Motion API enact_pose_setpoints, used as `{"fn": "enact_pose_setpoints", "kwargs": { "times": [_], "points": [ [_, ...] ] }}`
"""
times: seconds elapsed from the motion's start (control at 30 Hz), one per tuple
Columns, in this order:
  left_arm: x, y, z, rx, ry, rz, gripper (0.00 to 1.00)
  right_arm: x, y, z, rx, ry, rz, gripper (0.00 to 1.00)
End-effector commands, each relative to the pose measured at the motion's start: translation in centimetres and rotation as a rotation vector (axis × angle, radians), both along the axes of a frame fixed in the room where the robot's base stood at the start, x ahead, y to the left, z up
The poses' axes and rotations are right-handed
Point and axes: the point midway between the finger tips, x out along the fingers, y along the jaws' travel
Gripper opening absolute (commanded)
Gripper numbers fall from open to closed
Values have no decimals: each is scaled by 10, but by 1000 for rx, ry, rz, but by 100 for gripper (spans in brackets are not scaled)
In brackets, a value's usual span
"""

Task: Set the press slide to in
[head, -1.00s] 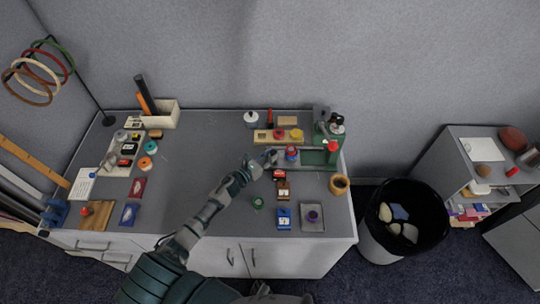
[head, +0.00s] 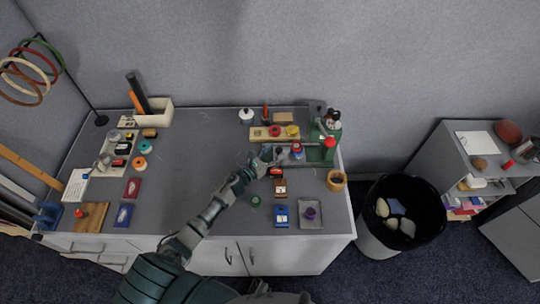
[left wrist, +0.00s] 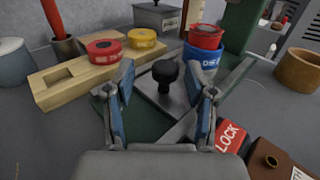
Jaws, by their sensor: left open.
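The green press (head: 328,143) stands at the right end of the table, its low base reaching left towards my left gripper (head: 268,154). In the left wrist view, the press slide is a grey metal plate (left wrist: 150,88) on the green base with an upright black knob (left wrist: 166,72). My left gripper (left wrist: 167,82) is open, with one finger on each side of the knob and visible gaps to it. A blue cup-like part with a red top (left wrist: 203,50) stands just beyond the right finger. My right gripper is not in view.
A wooden rack with red and yellow rings (left wrist: 100,68) lies left of the slide. A red LOCK block (left wrist: 228,136) and a brown block (left wrist: 272,158) are close on the right. A wooden cup (head: 336,180) stands near the table's right edge.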

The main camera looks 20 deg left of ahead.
Motion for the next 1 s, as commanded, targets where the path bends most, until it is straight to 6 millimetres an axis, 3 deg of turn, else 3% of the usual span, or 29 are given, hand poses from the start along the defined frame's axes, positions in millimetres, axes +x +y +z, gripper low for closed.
{"fn": "enact_pose_setpoints", "kwargs": {
  "times": [0.17, 0.53, 0.7, 1.0],
  "points": [
    [-23, 8, -2, 1, 3, 0, 56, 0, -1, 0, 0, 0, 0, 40],
    [-95, 35, -3, -1, 4, 0, 56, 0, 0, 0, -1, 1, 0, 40],
    [-108, 40, -3, -1, 3, 0, 56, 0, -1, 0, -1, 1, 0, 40],
    [-110, 40, -3, 0, 2, 0, 55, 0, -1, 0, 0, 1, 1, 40]
  ]
}}
